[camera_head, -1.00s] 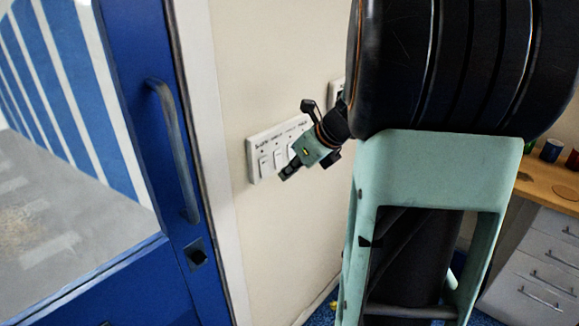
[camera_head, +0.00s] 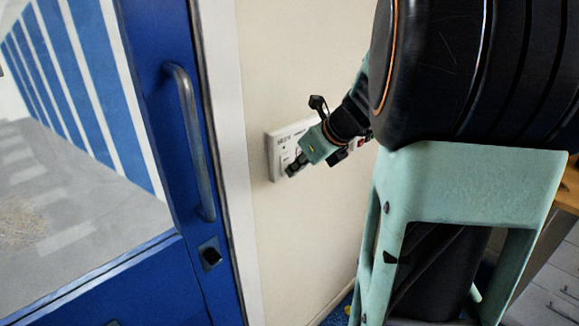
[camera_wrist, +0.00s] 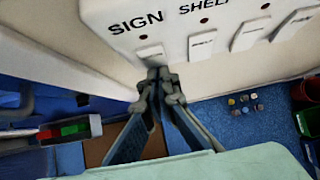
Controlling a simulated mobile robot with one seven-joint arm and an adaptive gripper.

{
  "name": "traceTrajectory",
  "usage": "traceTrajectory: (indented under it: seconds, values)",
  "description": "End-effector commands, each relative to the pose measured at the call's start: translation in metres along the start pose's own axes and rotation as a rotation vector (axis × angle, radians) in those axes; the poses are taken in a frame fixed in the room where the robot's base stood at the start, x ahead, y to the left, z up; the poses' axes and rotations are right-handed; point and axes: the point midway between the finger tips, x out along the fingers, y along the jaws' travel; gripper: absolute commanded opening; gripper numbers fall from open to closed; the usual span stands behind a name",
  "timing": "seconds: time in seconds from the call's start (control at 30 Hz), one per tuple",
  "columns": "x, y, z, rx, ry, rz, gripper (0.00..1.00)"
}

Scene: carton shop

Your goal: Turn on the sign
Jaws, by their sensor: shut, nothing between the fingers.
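A white switch panel (camera_head: 273,160) is on the cream wall beside the blue door. In the wrist view the panel (camera_wrist: 110,14) carries a row of white rocker switches under printed labels. The sign switch (camera_wrist: 150,51) sits below the word SIGN at the left of the row. My gripper (camera_wrist: 160,78) is shut and empty, its fingertips just below the sign switch. I cannot tell whether they touch it. In the head view my gripper (camera_head: 292,169) is in front of the left part of the panel and hides much of it.
The blue door (camera_head: 160,130) with a long grey handle (camera_head: 192,140) stands left of the panel. A wooden-topped counter (camera_head: 567,198) is at the right edge. In the wrist view, several small round items (camera_wrist: 243,101) lie on the blue floor, with a dark red bin (camera_wrist: 306,95) nearby.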

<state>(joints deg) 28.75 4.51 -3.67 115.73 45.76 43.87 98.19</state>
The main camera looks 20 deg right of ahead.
Motion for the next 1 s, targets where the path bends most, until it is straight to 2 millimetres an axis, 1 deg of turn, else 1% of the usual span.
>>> traceTrajectory:
  seconds: [0.03, 0.17, 0.2, 0.47, 0.8, 1.0]
  values:
    - [0.004, 0.000, -0.002, 0.001, -0.010, 0.000, 0.00]
    - [0.009, 0.000, -0.003, 0.002, -0.049, -0.001, 0.00]
    - [0.005, 0.000, 0.001, 0.002, -0.050, 0.000, 0.00]
    - [0.003, 0.000, 0.002, 0.001, -0.047, 0.000, 0.00]
    - [-0.008, 0.000, 0.012, 0.000, -0.048, 0.001, 0.00]
    - [-0.008, 0.000, 0.012, 0.000, -0.048, 0.000, 0.00]
